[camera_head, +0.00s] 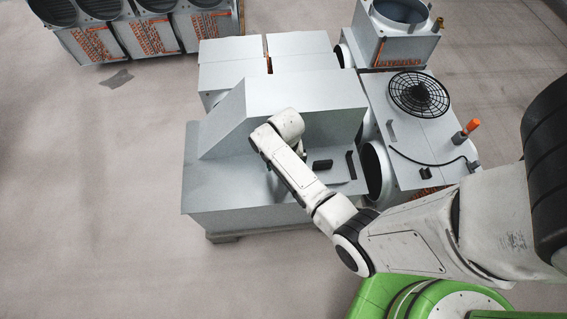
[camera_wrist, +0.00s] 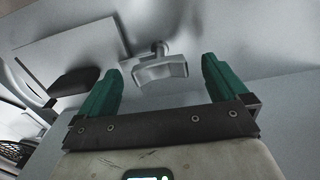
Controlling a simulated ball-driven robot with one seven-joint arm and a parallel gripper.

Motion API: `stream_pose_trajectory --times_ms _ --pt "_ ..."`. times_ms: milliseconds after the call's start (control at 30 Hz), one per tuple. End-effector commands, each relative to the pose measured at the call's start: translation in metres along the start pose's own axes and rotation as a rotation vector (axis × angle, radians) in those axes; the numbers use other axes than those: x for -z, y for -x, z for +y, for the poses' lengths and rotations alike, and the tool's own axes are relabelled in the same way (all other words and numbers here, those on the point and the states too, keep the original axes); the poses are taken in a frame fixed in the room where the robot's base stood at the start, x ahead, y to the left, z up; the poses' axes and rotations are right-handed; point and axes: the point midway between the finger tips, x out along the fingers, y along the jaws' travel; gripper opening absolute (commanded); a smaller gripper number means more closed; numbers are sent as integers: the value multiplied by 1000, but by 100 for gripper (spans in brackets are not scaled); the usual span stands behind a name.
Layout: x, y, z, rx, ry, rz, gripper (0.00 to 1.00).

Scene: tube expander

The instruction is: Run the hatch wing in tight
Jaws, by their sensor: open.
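The grey machine housing (camera_head: 225,205) stands in the middle of the head view, with a sloped front and a ledge. My arm reaches over this front and hides part of it, so I cannot clearly make out the hatch wing or how far it stands open. My gripper (camera_wrist: 160,68) is open, with two green fingers apart. A grey handle-like fitting (camera_wrist: 160,72) shows between and beyond the fingertips, on a grey surface. I see no contact with it. A paler flat panel (camera_wrist: 70,52) lies at upper left in the wrist view. My gripper is hidden in the head view.
Dark fittings (camera_head: 322,165) sit on the housing front, right of my arm. A unit with a round black grille (camera_head: 418,94) and an orange-handled part (camera_head: 467,130) adjoins on the right. Grey boxes (camera_head: 150,35) stand at the back left.

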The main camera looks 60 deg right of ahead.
Motion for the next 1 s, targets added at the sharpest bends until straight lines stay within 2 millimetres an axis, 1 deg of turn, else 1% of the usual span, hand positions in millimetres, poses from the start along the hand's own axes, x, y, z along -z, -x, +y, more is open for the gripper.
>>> stream_pose_trajectory --times_ms 33,100,700,800,1000 --pt "0 8 0 0 0 0 100" --pt "0 14 0 0 -1 0 100" --pt "0 64 0 0 -1 0 100" --pt "0 68 0 0 0 0 100" --pt "0 66 0 0 0 0 100"
